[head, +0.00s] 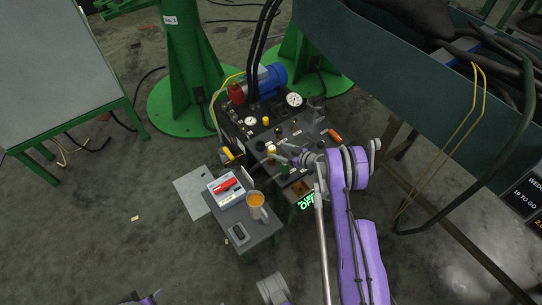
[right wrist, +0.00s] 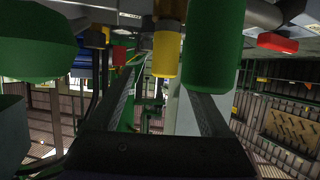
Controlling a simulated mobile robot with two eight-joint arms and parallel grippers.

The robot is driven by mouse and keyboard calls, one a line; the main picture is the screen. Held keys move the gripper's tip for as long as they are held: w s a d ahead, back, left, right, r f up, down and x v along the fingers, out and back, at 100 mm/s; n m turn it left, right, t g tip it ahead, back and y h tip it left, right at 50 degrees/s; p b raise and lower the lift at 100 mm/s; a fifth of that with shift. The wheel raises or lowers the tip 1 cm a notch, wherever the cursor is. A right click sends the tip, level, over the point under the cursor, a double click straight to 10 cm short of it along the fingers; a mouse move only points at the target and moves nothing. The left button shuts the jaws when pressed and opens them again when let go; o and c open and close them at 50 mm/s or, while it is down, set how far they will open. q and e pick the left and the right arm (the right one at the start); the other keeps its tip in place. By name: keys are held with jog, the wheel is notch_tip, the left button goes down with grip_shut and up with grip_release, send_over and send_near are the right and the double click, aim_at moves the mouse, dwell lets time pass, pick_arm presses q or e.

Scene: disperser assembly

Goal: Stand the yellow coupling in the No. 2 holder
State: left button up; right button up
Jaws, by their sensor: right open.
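A yellow coupling (head: 271,150) stands upright at the front edge of the dark machine panel, close to my right gripper (head: 287,154). In the right wrist view a yellow cylinder (right wrist: 166,55), seemingly this coupling, appears between the two open fingers of the right gripper (right wrist: 160,88). I cannot tell whether the fingers touch it. A green cylinder (right wrist: 213,50) is just to its right, and a green part (head: 284,169) shows beside the gripper in the head view. No holder number is legible, so I cannot tell which holder is No. 2.
The panel (head: 296,128) carries gauges, hoses, a blue motor (head: 268,77) and other yellow parts (head: 266,121). A green cart (head: 385,75) stands at right.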

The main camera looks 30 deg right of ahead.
aim_at(274, 149)
jog(key=x, duration=0.5)
jog(key=shift+s+a+r+b, duration=0.1)
jog(key=shift+a+r+b, duration=0.15)
jog(key=shift+a+b, duration=0.15)
grip_shut()
jog(key=shift+d, duration=0.1)
